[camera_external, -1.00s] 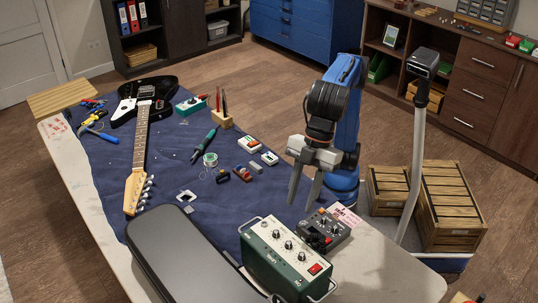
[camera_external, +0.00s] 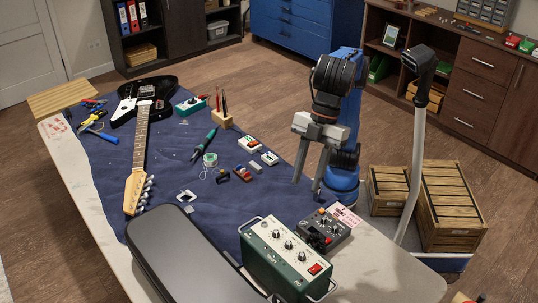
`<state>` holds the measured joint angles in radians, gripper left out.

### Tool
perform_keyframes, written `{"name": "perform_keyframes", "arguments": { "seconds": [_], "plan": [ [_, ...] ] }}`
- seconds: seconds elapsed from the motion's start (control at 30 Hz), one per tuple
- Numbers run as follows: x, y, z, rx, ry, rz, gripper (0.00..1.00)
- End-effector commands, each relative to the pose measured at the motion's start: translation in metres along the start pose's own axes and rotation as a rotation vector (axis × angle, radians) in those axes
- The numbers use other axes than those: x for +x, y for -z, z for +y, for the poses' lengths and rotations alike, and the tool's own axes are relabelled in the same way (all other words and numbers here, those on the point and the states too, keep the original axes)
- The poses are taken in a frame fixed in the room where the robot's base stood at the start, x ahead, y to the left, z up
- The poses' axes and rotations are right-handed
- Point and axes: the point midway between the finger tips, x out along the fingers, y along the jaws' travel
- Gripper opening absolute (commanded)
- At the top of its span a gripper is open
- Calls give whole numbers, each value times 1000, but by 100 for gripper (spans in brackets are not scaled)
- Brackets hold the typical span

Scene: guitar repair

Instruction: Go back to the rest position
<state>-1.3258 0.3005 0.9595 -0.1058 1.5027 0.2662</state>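My gripper (camera_external: 307,183) hangs over the right part of the workbench, its two grey fingers pointing down. The fingers are apart with nothing between them, so it is open and empty. It is above the blue cloth (camera_external: 225,222), behind the small grey pedal box (camera_external: 325,229). My blue arm rises behind it and is folded.
A black guitar (camera_external: 142,120) lies on the cloth at left. A dark case (camera_external: 187,258) and a green amplifier box (camera_external: 283,262) stand at the front. Small parts and a soldering iron (camera_external: 204,143) lie mid-bench.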

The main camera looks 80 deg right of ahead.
Motion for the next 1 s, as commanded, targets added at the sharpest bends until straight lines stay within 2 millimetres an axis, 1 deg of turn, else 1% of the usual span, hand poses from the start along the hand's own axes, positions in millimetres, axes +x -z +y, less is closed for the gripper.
{"name": "perform_keyframes", "arguments": {
  "seconds": [0.13,0.17,0.23,0.27,0.37,0.4,0.47,0.5,0.57,0.6,0.67,0.7,0.77,0.8,0.87,0.9,0.97,1.0],
  "plan": [
    [-1,-1,4,4,-2,0,33],
    [-1,-2,9,8,-3,0,33],
    [-3,-5,26,23,-10,0,33],
    [-4,-8,36,33,-14,0,33],
    [-9,-22,83,74,-32,2,33],
    [-11,-30,103,93,-41,1,33],
    [-14,-43,135,124,-53,2,33],
    [-16,-54,155,145,-62,1,33],
    [-19,-70,185,177,-75,3,33],
    [-20,-83,203,196,-83,2,33],
    [-23,-102,230,227,-96,3,33],
    [-25,-115,246,248,-105,3,33],
    [-27,-137,270,278,-117,3,33],
    [-28,-152,285,298,-126,4,33],
    [-30,-176,306,329,-140,4,33],
    [-31,-192,318,349,-148,5,33],
    [-32,-217,336,381,-162,5,33],
    [-33,-234,347,401,-170,6,33]
  ]
}}
